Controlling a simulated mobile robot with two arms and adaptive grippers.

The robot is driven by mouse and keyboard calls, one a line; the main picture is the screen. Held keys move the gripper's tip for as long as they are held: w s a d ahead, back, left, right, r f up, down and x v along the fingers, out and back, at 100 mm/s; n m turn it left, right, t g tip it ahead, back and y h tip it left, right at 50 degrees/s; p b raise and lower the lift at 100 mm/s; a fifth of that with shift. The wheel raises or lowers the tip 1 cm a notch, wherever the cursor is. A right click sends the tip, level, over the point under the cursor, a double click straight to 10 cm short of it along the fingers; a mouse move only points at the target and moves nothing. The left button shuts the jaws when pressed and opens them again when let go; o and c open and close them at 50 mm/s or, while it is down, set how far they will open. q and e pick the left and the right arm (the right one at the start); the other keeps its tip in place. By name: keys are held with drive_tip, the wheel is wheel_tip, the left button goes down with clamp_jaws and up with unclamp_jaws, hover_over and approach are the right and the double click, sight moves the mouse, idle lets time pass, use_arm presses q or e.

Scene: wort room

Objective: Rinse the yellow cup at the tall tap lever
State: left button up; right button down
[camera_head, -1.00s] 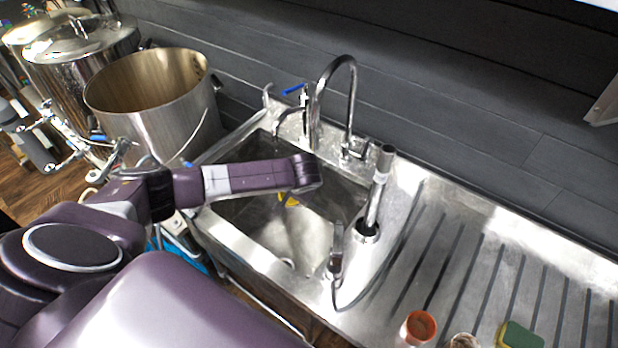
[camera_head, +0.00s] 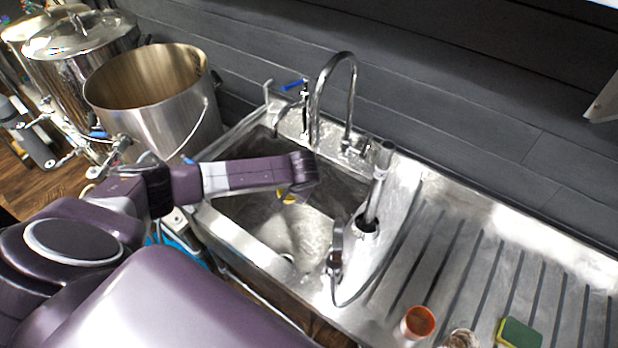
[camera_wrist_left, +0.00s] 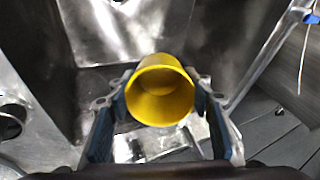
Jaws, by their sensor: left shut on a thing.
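The yellow cup (camera_wrist_left: 160,92) is held between the blue pads of my left gripper (camera_wrist_left: 163,86). In the wrist view I look into its open mouth, and the inside looks empty. In the head view only a small yellow part of the cup (camera_head: 288,197) shows below my wrist, over the sink basin; my gripper is hidden there. The tall curved tap (camera_head: 350,85) rises behind the sink's back edge. A tap with a blue lever (camera_head: 294,86) stands just left of it. No running water can be made out. My right gripper is not in view.
The steel sink (camera_head: 240,262) has a bright, wet-looking floor. An upright pipe (camera_head: 376,190) and a black-handled sprayer (camera_head: 336,250) stand at its right. An orange-rimmed cup (camera_head: 418,323) and a sponge (camera_head: 520,333) lie on the ribbed drainboard. A large open pot (camera_head: 155,110) stands left.

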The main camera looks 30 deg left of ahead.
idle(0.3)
use_arm(q)
drive_tip(key=s+a+r, duration=0.2)
drive_tip(key=s+r, duration=0.2)
drive_tip(key=shift+s+p, duration=0.25)
drive_tip(key=shift+p, duration=0.05)
idle(0.7)
